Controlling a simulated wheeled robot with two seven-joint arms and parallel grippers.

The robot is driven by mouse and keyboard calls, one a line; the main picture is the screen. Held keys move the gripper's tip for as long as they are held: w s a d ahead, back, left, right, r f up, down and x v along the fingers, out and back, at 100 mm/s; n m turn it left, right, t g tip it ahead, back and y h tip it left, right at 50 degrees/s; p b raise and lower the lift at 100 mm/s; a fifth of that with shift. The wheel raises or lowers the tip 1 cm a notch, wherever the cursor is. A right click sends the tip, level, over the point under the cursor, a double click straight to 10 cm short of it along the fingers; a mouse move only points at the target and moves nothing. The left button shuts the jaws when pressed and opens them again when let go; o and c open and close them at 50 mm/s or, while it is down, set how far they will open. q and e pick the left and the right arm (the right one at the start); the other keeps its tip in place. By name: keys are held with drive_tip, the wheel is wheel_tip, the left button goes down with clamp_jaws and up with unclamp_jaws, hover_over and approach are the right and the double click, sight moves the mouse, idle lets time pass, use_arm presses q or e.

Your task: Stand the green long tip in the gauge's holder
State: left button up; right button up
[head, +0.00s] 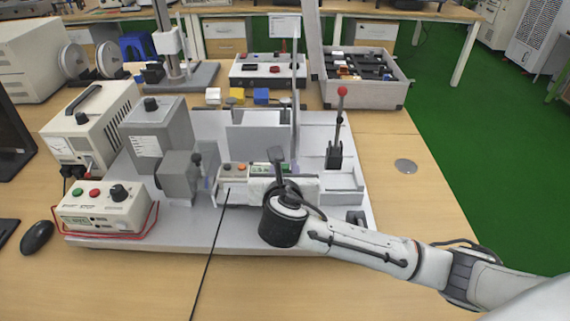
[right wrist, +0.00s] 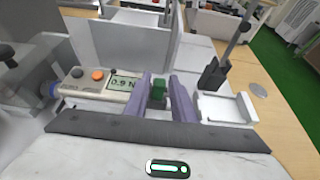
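The green long tip (right wrist: 158,91) shows as a small green block with a dark part below it, between the two purple-grey fingers of my right gripper (right wrist: 164,92) in the right wrist view. In the head view my right gripper (head: 277,157) is over the right end of the gauge (head: 232,170). The gauge has an orange button and a lit display, which also shows in the right wrist view (right wrist: 97,88). I cannot make out its holder clearly. My left gripper is not in view.
White, yellow (head: 237,95) and blue (head: 261,96) blocks stand in a row behind the pale base plate (head: 150,235). A red-knobbed lever (head: 340,120) stands at right. A parts crate (head: 365,93) is behind. A control box (head: 104,208) sits front left.

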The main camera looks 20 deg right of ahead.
drive_tip(key=v, duration=0.9)
drive_tip(key=shift+s+p, duration=0.15)
drive_tip(key=shift+p, duration=0.2)
